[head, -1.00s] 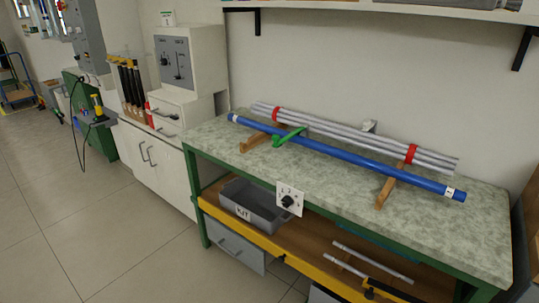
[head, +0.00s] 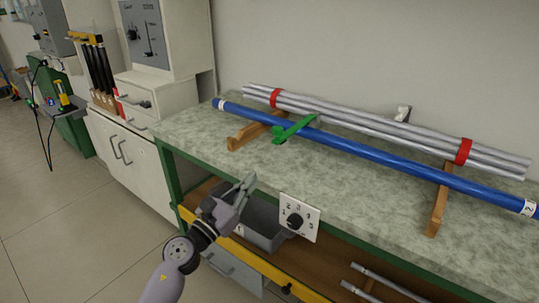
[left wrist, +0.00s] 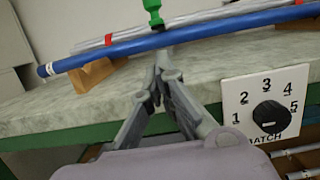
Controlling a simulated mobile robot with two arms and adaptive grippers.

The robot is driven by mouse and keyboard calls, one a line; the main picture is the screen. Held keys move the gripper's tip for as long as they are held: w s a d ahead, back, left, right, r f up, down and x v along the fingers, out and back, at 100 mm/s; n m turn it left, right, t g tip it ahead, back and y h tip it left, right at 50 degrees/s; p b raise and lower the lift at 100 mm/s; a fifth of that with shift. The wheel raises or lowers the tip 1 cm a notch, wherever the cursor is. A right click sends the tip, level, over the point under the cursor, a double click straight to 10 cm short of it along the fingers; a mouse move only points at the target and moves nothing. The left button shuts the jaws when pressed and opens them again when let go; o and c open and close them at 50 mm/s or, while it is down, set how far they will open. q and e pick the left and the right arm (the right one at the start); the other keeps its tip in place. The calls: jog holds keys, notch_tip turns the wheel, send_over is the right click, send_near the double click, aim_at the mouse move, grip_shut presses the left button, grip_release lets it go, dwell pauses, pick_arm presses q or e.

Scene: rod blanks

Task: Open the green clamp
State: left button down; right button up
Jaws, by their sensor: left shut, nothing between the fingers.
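The green clamp (head: 294,129) sits across the blue rod (head: 350,145) near its left part, on the bench. Its green handle sticks out toward the front; I cannot tell from this whether it is closed. In the left wrist view the clamp (left wrist: 153,12) shows at the top, cut off by the frame edge. My left gripper (head: 247,182) is in front of the bench edge, below and left of the clamp, apart from it. Its fingertips (left wrist: 163,72) meet and hold nothing. My right gripper is not in view.
Wooden supports (head: 438,208) carry the blue rod. Grey rods with red bands (head: 463,151) lie behind. A numbered dial plate (head: 299,217) hangs at the bench front beside my left gripper. A grey bin (head: 262,238) is on the shelf below. The front benchtop is clear.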

aim_at(265, 177)
pick_arm(q)
jog(key=shift+s, duration=0.1)
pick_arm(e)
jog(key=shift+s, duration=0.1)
pick_arm(q)
jog(key=x, duration=0.7)
jog(key=shift+x, duration=1.05)
jog(key=shift+w+d+r, duration=0.1)
jog(key=shift+w+d, duration=0.15)
jog(key=shift+w, duration=0.15)
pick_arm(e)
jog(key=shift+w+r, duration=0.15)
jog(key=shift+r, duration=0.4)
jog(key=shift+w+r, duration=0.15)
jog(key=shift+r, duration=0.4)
pick_arm(q)
jog(key=shift+r, duration=0.1)
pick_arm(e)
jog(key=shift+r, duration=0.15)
